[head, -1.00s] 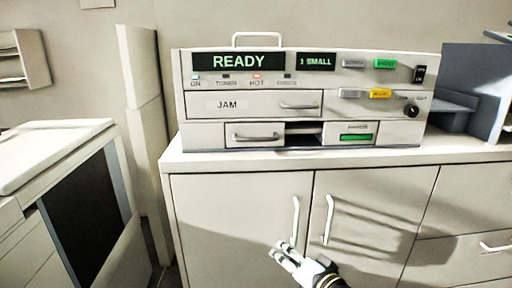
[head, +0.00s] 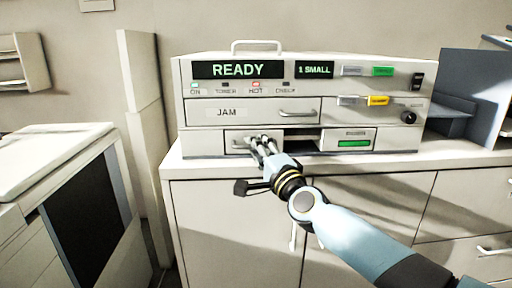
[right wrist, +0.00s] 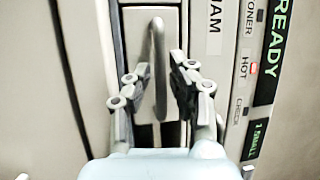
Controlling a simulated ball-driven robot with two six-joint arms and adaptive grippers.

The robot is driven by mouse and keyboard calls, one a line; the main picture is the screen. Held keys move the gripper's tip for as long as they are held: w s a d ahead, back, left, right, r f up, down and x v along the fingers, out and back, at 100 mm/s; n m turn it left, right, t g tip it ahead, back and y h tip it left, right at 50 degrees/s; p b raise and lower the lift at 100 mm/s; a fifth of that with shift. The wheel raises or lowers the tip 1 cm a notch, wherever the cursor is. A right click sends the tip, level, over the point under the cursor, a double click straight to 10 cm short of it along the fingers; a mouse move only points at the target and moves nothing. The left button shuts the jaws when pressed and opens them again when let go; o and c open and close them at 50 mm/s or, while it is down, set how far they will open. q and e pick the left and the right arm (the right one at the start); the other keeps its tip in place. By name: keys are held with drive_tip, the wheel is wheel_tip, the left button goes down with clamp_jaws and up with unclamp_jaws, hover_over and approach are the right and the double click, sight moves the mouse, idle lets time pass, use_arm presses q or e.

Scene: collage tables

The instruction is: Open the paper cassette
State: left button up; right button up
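The paper cassette (head: 233,147) is the small lower-left drawer front of the beige machine, with a horizontal bar handle. It looks flush with the machine's face. My right gripper (head: 261,139) is at the handle and partly covers the drawer's right side. In the right wrist view, the cassette front (right wrist: 133,25) is turned on its side, and its handle (right wrist: 157,45) lies between the two spread fingers of the right gripper (right wrist: 160,75). A gap shows beside the handle, so the fingers are open around it. My left gripper is in neither view.
The machine (head: 190,142) stands on a cabinet (head: 215,215) with door handles below. A JAM drawer (head: 245,111) with its own handle is just above the cassette. A green-marked panel (head: 349,138) is to the right. A copier-like unit (head: 50,160) stands at the left.

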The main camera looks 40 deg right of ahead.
drive_tip(key=shift+w, duration=0.35)
clamp_jaws()
